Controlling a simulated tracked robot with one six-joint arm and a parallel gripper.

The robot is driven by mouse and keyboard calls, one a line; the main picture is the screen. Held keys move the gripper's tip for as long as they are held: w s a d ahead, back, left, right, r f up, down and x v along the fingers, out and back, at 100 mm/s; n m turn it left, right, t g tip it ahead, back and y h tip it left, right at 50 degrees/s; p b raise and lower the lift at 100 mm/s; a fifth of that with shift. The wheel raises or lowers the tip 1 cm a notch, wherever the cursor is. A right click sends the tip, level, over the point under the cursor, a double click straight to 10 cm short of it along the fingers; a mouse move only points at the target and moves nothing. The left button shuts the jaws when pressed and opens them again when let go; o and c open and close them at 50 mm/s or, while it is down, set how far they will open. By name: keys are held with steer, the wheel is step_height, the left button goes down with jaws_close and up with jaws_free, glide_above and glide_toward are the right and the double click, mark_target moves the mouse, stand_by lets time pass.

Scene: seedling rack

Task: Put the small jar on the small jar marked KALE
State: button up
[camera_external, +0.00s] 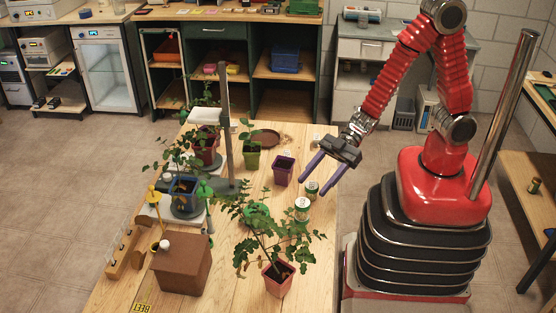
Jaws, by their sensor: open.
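A small dark green jar (311,189) with a pale lid stands on the wooden table, near its right edge. A larger-looking white and green jar (302,209) stands just in front of it. Both seem to carry labels, but the lettering is too small to read, so I cannot tell which is marked KALE. My gripper (316,188) has two purple fingers spread apart, pointing down and left. In the picture the small green jar appears between the fingertips; I cannot tell the height of the fingers above it. Nothing is held.
A purple pot (284,171) is left of the jars, with a pink-potted plant (278,277) in front. A grey stand (226,130), a brown box (182,263) and more potted plants fill the left. Another small jar (534,186) sits on the right-hand bench.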

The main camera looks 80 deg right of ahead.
steer(key=w+d+r+m+t+h, duration=0.1)
steer(key=d+r+m+h, duration=0.3)
steer(key=d, duration=0.7)
steer(key=d+r+m+t+h, duration=0.1)
steer(key=d+r+m+h, duration=0.2)
steer(key=d+r+h, duration=0.5)
steer(key=s+d+r+m+g, duration=0.1)
steer(key=s+d+m+g, duration=0.1)
steer(key=s, duration=0.7)
steer(key=s+d+r+m+g+y, duration=0.1)
steer(key=s+d+m+g, duration=0.1)
steer(key=s+d, duration=0.3)
steer(key=s, duration=0.4)
steer(key=shift+s+d+r, duration=0.15)
steer(key=shift+d, duration=0.05)
